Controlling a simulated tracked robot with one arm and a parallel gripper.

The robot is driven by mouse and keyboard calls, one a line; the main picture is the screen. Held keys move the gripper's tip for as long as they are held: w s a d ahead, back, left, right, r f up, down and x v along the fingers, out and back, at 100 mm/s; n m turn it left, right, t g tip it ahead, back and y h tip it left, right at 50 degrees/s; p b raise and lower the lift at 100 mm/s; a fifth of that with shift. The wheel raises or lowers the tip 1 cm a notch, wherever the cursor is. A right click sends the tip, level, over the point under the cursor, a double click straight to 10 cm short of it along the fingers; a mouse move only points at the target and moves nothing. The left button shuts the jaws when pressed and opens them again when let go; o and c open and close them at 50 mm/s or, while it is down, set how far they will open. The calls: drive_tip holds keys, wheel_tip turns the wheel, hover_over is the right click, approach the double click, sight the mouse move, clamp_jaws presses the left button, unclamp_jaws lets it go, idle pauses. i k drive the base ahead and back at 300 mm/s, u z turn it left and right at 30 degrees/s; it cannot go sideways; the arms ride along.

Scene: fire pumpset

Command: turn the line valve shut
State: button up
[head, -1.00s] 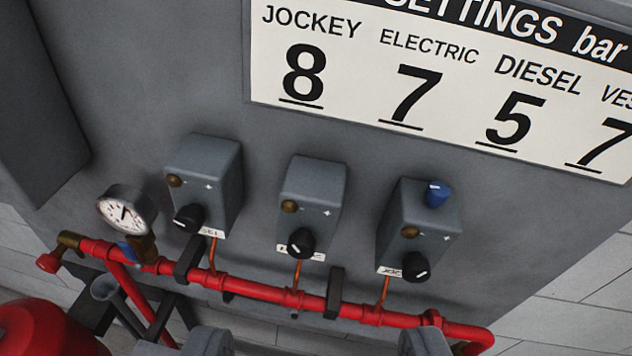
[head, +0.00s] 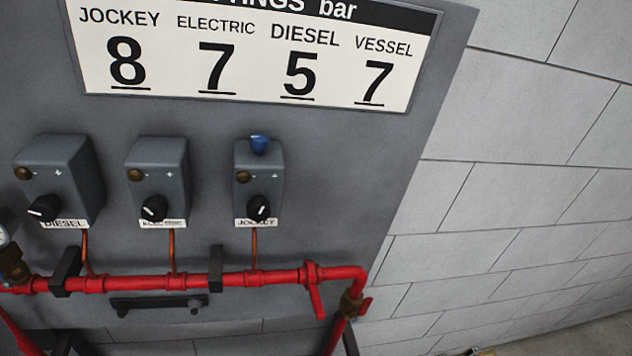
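A red pipe (head: 210,281) runs across the lower part of the grey panel and bends down at its right end. Near that bend a narrow red piece (head: 316,298) hangs down from a red fitting; I cannot tell whether it is a lever or a branch. Just below the bend is a brass fitting (head: 350,304) with a small red part (head: 365,306) at its right, perhaps a handle. I cannot tell for sure which of these is the line valve. My gripper is not in view.
Three grey switch boxes, diesel (head: 62,172), electric (head: 157,172) and jockey (head: 258,176), sit above the pipe, joined by thin copper tubes. A blue knob (head: 259,144) tops the jockey box. A settings sign (head: 246,55) hangs above. A block wall (head: 510,170) stands right.

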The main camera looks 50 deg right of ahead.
sight(366, 302)
drive_tip(key=z, duration=0.6)
drive_tip(key=k, duration=0.95)
drive_tip(key=z, duration=0.55)
drive_tip(key=i, duration=1)
drive_tip(key=u, duration=0.05)
